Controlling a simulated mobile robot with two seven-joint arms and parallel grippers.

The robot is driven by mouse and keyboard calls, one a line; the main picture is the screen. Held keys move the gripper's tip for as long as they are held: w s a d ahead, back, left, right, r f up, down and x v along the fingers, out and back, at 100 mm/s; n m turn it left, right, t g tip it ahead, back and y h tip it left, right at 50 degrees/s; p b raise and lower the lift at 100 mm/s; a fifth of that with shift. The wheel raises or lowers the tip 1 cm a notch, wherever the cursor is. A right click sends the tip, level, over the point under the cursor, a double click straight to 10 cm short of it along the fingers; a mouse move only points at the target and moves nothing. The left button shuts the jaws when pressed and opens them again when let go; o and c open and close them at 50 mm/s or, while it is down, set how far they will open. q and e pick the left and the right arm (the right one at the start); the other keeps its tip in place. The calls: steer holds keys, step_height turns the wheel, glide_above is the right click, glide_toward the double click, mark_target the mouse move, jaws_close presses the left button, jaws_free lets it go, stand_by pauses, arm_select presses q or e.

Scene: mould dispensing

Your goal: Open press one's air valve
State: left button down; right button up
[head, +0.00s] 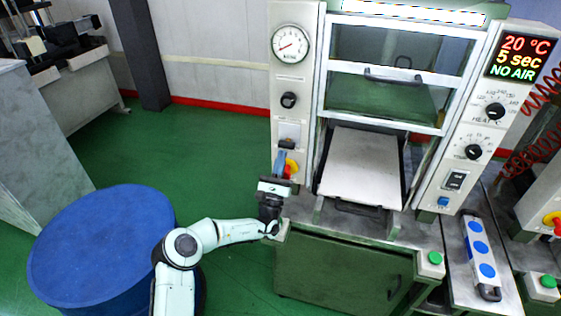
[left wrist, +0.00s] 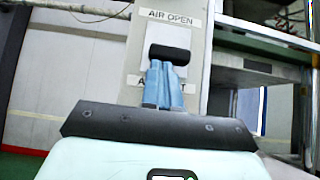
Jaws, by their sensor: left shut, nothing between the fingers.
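Press one's air valve has a black handle (head: 287,143) on a pale plate, on the left column of the press. In the left wrist view the black handle (left wrist: 170,54) lies level below an "AIR OPEN" label (left wrist: 171,15). A lower label is mostly hidden behind my fingers. My left gripper (head: 281,158) is shut and empty, its blue fingers pointing up just below the handle. In the left wrist view the fingertips (left wrist: 164,66) reach the handle's lower edge; I cannot tell whether they touch. The press display (head: 519,57) reads 20 °C, 5 sec, NO AIR. My right gripper is out of view.
A red and yellow button (head: 291,168) sits close beside my left gripper. The press (head: 325,125) has a pale plate (head: 361,165) in its opening. A blue drum (head: 95,235) stands at lower left. Green floor (head: 190,140) is clear left of the press.

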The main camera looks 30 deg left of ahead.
mark_target(281, 147)
arm_select(q)
step_height(281, 147, up, 5)
steer(key=shift+p, duration=1.05)
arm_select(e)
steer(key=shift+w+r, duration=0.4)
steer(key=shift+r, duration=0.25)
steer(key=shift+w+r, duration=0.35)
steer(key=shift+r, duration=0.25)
arm_select(q)
steer(key=shift+f, duration=0.2)
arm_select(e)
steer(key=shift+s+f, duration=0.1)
